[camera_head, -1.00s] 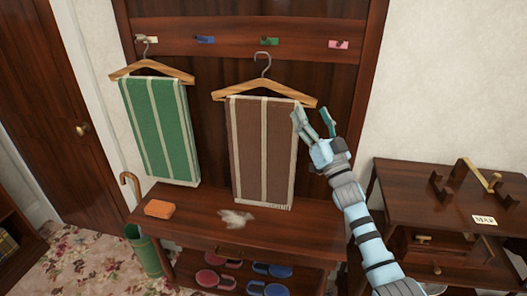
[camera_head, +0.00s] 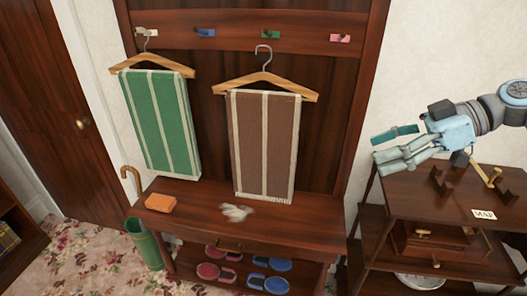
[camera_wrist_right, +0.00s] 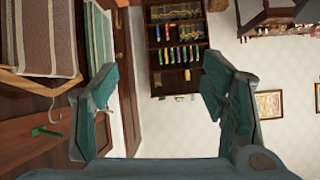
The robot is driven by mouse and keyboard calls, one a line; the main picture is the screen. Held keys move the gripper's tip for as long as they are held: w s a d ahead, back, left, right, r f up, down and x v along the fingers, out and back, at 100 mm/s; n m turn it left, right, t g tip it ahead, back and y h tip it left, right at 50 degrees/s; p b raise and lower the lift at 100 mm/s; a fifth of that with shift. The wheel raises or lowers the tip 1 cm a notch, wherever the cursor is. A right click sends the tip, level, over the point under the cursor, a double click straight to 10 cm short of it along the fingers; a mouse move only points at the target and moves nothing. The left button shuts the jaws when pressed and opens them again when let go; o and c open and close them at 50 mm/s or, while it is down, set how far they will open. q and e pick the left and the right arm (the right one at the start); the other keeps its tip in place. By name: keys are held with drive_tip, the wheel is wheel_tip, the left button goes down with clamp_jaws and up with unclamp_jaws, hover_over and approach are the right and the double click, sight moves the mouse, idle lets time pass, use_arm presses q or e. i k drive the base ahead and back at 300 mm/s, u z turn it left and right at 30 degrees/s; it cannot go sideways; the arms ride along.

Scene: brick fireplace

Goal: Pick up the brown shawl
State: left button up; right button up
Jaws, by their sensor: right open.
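The brown shawl (camera_head: 263,145) has pale stripes and hangs folded over a wooden hanger (camera_head: 264,87) on the dark wood hall stand. In the right wrist view the brown shawl (camera_wrist_right: 48,35) shows at the upper left, to the side of the jaws. My right gripper (camera_head: 385,146) is open and empty, well to the right of the shawl, above the side shelf unit. Its two fingers (camera_wrist_right: 155,90) stand wide apart in the right wrist view. My left gripper is not in view.
A green striped shawl (camera_head: 161,125) hangs on another hanger to the left. The bench (camera_head: 310,215) below holds an orange folded item (camera_head: 160,203) and a pale crumpled item (camera_head: 236,212). The side shelf unit (camera_head: 405,205) at the right carries wooden holders and a MAP label.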

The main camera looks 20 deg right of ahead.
sight(264, 126)
drive_tip(key=i, duration=1.5)
